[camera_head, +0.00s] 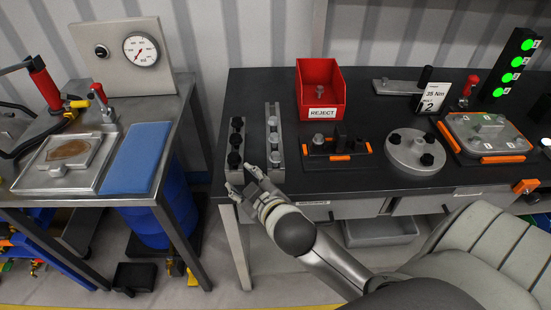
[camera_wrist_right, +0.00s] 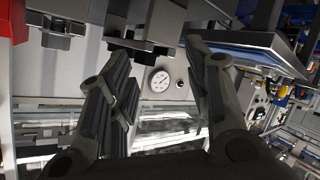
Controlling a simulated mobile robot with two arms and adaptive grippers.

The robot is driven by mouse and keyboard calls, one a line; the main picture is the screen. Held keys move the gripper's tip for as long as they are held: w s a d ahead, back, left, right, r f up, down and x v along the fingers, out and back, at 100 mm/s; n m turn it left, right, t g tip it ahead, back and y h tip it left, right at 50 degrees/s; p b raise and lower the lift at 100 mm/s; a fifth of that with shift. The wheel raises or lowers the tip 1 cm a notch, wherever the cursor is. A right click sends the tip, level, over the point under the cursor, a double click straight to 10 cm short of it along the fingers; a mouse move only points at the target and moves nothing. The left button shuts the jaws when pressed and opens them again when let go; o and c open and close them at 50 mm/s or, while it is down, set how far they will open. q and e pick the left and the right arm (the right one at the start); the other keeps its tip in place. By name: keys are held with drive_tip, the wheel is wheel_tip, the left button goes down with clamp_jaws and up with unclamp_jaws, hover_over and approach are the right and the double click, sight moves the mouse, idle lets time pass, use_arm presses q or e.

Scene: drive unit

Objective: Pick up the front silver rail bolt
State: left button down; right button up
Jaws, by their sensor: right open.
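The silver rail (camera_head: 274,180) stands on the dark bench top with silver bolts along it. The front silver bolt (camera_head: 275,157) is the one nearest me, upright on the rail. My right gripper (camera_head: 242,180) is open and empty at the bench's front edge. It is left of and nearer me than that bolt, by the front end of the rail with black bolts (camera_head: 237,141). My left gripper is not in view.
A red REJECT bin (camera_head: 320,92) stands behind the rails. A black fixture (camera_head: 337,150) and a round grey flange (camera_head: 415,152) sit to the right. Left, across a gap, a second table holds a blue mat (camera_head: 134,158) and a gauge panel (camera_head: 122,58).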

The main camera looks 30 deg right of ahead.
drive_tip(key=w+a+r+n+t+y, duration=0.3)
drive_tip(key=a+r+n+t+y, duration=0.15)
drive_tip(key=r, duration=0.45)
drive_tip(key=w+a+r+n+t+y, duration=0.3)
drive_tip(key=w+a+r+n+y, duration=0.15)
drive_tip(key=r, duration=0.45)
drive_tip(key=s+a+r+n+g+y, duration=0.1)
drive_tip(key=s+a+n+g+y, duration=0.2)
drive_tip(key=a+n+g+y, duration=0.45)
drive_tip(key=s+a+r+n+g+y, duration=0.1)
drive_tip(key=s+a+n+g+y, duration=0.25)
drive_tip(key=n+g, duration=0.8)
drive_tip(key=n+g+h, duration=0.2)
drive_tip(key=n+h, duration=0.4)
drive_tip(key=h, duration=1.3)
hover_over(275, 154)
wheel_tip(275, 154, down, 9)
wheel_tip(275, 154, down, 4)
drive_tip(key=shift+s+d+f+p, duration=0.1)
drive_tip(key=shift+s+f+p, duration=0.1)
drive_tip(key=shift+p, duration=0.3)
wheel_tip(275, 154, down, 5)
drive_tip(key=shift+w+f+p, duration=0.1)
drive_tip(key=shift+f+p, duration=0.1)
drive_tip(key=shift+p, duration=1)
drive_tip(key=shift+f, duration=0.25)
